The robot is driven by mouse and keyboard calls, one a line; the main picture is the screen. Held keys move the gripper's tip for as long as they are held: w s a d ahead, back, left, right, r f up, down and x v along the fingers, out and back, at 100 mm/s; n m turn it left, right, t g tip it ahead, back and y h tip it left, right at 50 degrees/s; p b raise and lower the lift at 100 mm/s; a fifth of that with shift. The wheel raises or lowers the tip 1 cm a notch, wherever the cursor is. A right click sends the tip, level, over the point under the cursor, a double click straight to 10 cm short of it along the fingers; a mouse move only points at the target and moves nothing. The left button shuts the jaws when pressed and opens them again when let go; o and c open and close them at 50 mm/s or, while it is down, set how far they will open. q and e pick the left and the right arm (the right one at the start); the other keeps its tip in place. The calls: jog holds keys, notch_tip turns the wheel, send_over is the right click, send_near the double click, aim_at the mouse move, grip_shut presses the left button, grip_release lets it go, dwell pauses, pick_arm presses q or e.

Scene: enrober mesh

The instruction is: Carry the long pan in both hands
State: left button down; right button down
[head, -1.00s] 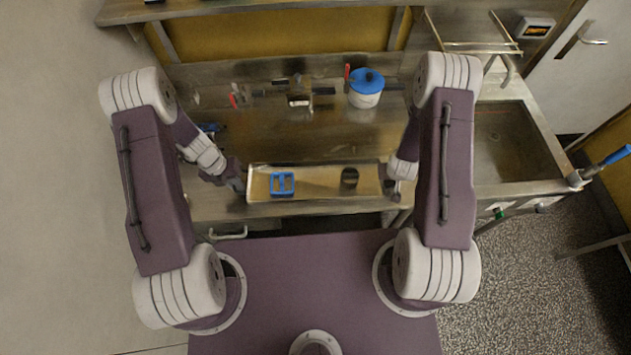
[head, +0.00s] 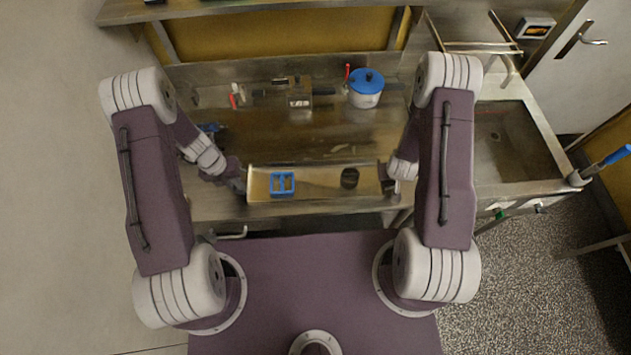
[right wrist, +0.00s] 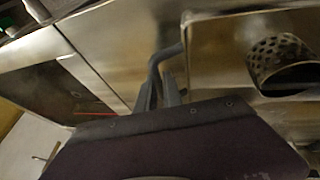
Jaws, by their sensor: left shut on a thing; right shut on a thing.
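The long pan (head: 318,185) is a shallow metal tray across the front of the steel counter in the head view. A blue divided frame (head: 282,183) and a dark round cup (head: 349,178) are in it. In the right wrist view the cup (right wrist: 280,62) looks perforated, and the pan's end (right wrist: 215,60) shows. My left gripper (head: 240,186) is shut on the pan's left end. My right gripper (head: 390,187) is at the right end and shut on it; its fingers (right wrist: 162,85) meet the pan's edge in the right wrist view. Whether the pan touches the counter is hard to tell.
A blue-lidded pot (head: 366,88) and a small brown and metal device (head: 299,92) stand at the back of the counter (head: 260,135). A sink (head: 505,140) lies to the right. The counter's middle, behind the pan, is mostly clear.

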pick_arm(q)
jog(key=shift+r, duration=0.1)
pick_arm(e)
jog(key=shift+w+r, duration=0.1)
